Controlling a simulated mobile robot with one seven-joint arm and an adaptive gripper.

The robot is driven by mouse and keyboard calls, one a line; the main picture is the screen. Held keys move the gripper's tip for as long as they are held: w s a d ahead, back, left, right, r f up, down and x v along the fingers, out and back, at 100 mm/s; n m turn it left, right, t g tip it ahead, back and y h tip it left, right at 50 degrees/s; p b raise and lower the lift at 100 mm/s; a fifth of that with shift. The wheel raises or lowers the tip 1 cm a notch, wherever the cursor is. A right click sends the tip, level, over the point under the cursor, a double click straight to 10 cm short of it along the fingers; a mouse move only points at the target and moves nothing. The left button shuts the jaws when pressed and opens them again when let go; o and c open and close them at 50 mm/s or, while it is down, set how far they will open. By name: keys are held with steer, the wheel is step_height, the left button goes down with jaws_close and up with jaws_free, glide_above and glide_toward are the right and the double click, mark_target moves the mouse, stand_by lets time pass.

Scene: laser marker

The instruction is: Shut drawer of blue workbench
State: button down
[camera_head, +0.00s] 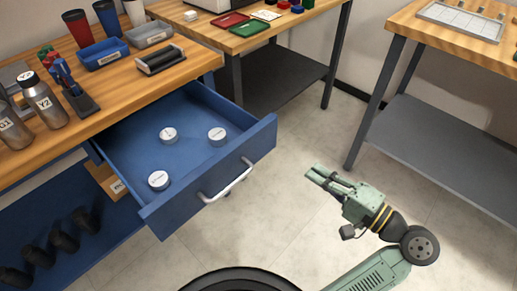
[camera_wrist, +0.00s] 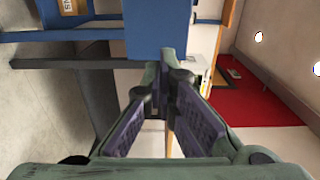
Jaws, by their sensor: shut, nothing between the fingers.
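The blue drawer (camera_head: 208,190) of the workbench (camera_head: 130,88) is pulled well out, with a silver bar handle (camera_head: 228,181) on its front. Several white round lidded items lie inside, such as a white disc (camera_head: 158,180). My gripper (camera_head: 314,174) is to the right of the drawer front, apart from it, over the floor. Its fingers are shut and empty, pointing left. In the wrist view the fingers (camera_wrist: 168,68) meet at their tips, in front of a blue surface (camera_wrist: 155,28); I cannot tell for sure which part of the bench this is.
Dark items (camera_head: 62,240) sit on the lower blue shelf. Another table (camera_head: 262,30) stands behind, and a grey-shelved table (camera_head: 440,130) at right. The floor (camera_head: 285,130) around the drawer front is clear.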

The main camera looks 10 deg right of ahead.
steer(key=p, duration=0.2)
glide_toward(264, 142)
steer(key=x, duration=0.7)
steer(key=p+x, duration=0.1)
steer(key=x, duration=2.7)
steer(key=shift+w+a, duration=0.1)
steer(key=shift+w, duration=0.1)
steer(key=shift+w+a, duration=0.25)
steer(key=shift+w, duration=0.1)
steer(key=shift+r, duration=0.1)
steer(key=shift+r, duration=0.1)
steer(key=shift+p, duration=0.3)
